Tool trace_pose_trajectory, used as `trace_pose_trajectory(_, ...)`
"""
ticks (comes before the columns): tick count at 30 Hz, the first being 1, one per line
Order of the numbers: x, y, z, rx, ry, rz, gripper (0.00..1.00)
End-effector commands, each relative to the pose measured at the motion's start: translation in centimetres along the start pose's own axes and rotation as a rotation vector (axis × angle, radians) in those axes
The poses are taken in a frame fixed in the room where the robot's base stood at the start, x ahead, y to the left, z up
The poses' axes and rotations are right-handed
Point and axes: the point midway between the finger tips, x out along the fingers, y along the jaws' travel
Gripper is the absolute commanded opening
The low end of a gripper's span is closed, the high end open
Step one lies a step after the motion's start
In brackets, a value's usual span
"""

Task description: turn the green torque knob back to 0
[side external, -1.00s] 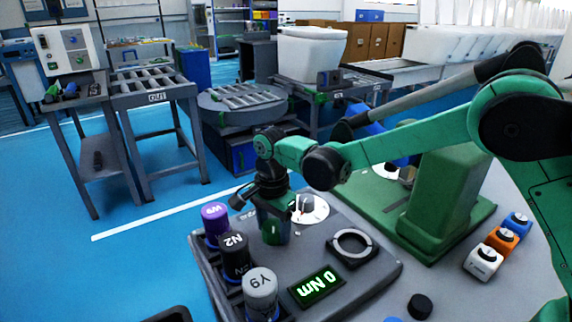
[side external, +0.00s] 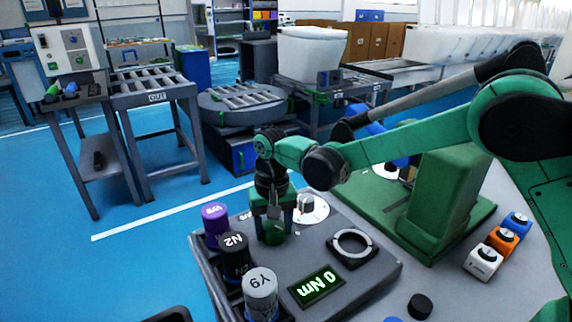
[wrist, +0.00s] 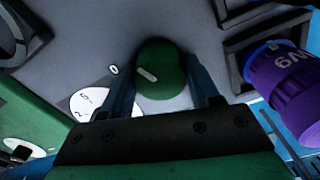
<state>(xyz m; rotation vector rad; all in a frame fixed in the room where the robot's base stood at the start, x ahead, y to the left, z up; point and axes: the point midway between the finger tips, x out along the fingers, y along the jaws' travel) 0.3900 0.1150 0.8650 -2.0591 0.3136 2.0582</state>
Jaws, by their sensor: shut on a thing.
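The green torque knob (side external: 273,236) stands on the grey console (side external: 330,249). My gripper (side external: 272,217) comes down on it from above, with its fingers on both sides of it. In the wrist view the green knob (wrist: 163,70) has a pale pointer line and sits between the two fingers (wrist: 168,85), which are shut on it. The pointer line is near the 0 mark on the console. The green display (side external: 317,287) reads "0 Nm". The white dial plate (side external: 314,208) beside the knob is partly hidden by my gripper in the side view.
A purple W9 cylinder (side external: 215,222), a dark N2 cylinder (side external: 234,254) and a grey Y9 cylinder (side external: 261,291) stand in the console's left rack, close to my gripper. A black ring holder (side external: 352,247) lies right of the knob. Small white, orange and blue blocks (side external: 501,241) stand far right.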

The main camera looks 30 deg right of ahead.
Motion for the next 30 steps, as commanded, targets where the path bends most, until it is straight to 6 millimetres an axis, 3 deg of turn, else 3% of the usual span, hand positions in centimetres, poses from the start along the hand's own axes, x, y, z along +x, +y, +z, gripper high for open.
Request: trace_pose_trajectory(30,-0.06,-0.01,0.08,-0.917,-0.003,-0.001,0.03)
